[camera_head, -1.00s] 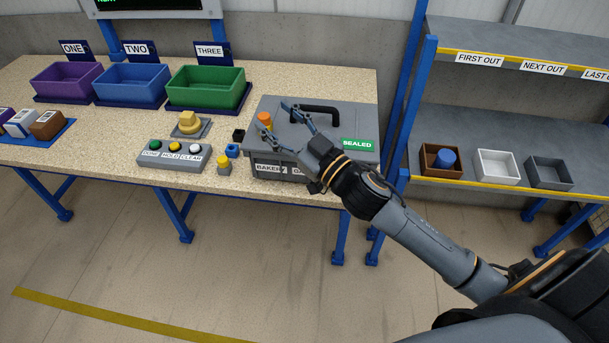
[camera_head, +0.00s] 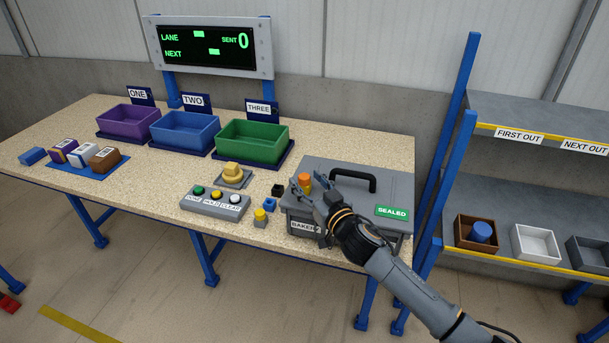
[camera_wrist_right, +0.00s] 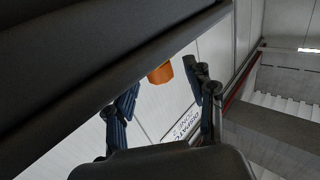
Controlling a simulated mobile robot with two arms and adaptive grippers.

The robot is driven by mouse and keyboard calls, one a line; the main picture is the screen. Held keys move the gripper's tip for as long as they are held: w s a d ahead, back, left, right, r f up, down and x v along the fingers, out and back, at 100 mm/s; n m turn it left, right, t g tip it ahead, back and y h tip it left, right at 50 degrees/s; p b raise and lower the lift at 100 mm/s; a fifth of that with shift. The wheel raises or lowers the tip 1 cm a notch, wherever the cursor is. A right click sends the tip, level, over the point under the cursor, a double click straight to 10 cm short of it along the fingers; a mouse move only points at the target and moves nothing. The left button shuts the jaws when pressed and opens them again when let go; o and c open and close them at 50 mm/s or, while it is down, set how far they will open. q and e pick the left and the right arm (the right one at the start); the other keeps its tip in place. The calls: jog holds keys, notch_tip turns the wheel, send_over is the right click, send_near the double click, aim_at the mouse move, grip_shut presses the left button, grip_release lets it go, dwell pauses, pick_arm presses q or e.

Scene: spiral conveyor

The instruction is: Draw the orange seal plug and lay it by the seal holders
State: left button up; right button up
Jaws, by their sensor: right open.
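The orange seal plug (camera_head: 305,181) stands upright at the left part of the grey box's lid (camera_head: 335,192), which carries a green SEALED label. My right gripper (camera_head: 307,188) is open, its fingers close around the plug's area. In the right wrist view the orange plug (camera_wrist_right: 160,73) shows between the two spread fingers; I see no contact. Left of the box are small blocks that look like the seal holders: a black one (camera_head: 278,190), a blue one (camera_head: 269,204) and a grey one with a yellow top (camera_head: 260,217). My left gripper is not in view.
A black handle (camera_head: 352,178) rises from the lid beside my right gripper. A button panel (camera_head: 215,203) and a yellow knob (camera_head: 233,170) stand left of the holders. Purple, blue and green bins (camera_head: 252,143) line the back. The table's front edge is close to the holders.

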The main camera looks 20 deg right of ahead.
jog(key=shift+w+a, duration=0.25)
jog(key=shift+w, duration=0.85)
grip_shut()
